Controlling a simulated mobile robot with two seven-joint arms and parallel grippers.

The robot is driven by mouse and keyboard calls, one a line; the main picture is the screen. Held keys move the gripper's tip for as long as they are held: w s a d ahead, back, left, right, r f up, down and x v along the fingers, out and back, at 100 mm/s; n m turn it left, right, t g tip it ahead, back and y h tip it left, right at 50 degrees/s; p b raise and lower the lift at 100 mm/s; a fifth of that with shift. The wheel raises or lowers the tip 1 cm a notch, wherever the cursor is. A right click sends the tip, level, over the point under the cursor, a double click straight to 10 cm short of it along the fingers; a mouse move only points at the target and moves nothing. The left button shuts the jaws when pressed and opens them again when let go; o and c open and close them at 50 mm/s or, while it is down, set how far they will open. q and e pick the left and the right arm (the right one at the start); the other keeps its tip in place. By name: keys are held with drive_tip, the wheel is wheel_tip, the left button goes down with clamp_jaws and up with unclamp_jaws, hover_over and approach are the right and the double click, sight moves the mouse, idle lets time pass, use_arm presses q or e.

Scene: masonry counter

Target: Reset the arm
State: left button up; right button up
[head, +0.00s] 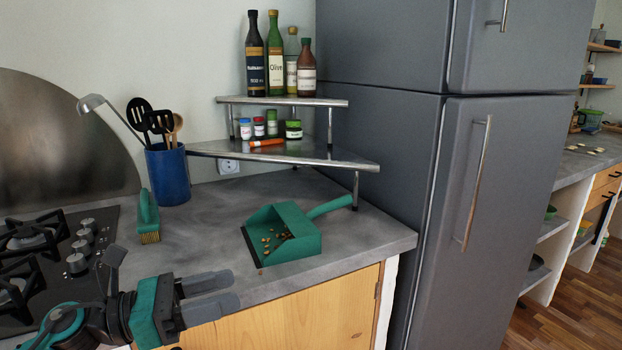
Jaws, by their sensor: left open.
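My left gripper (212,295) is open and empty at the lower left of the head view. It is in front of the counter's front edge, with its two grey fingers pointing right. My left arm comes in from the lower left corner. My right gripper is not in view. A green dustpan (298,247) with several small brown bits in it lies on the grey counter, behind and to the right of the gripper, apart from it.
A gas stove (62,262) is at the left, near my arm. A blue utensil pot (168,174) stands behind the brush. A metal corner shelf (330,160) holds jars and bottles. A grey fridge (470,190) stands right of the counter. The counter between brush and dustpan is clear.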

use_arm(q)
drive_tip(key=s+a+f+n+t+y+p, duration=0.15)
drive_tip(key=f+n+t+y, duration=0.4)
drive_tip(key=n, duration=1.05)
drive_tip(key=s+a+f+n+t+y, duration=0.15)
drive_tip(key=f+n+t+y, duration=0.45)
drive_tip(key=n, duration=1)
drive_tip(key=s+f+n+g+y+p, duration=0.1)
drive_tip(key=s+f+n+g+y, duration=0.3)
drive_tip(key=s+f+n+g, duration=0.3)
drive_tip(key=s+f+n, duration=0.5)
drive_tip(key=f+n, duration=0.2)
drive_tip(key=f, duration=0.2)
drive_tip(key=shift+a+f+g, duration=0.2)
drive_tip(key=shift+f+g, duration=0.05)
drive_tip(key=shift+g, duration=0.1)
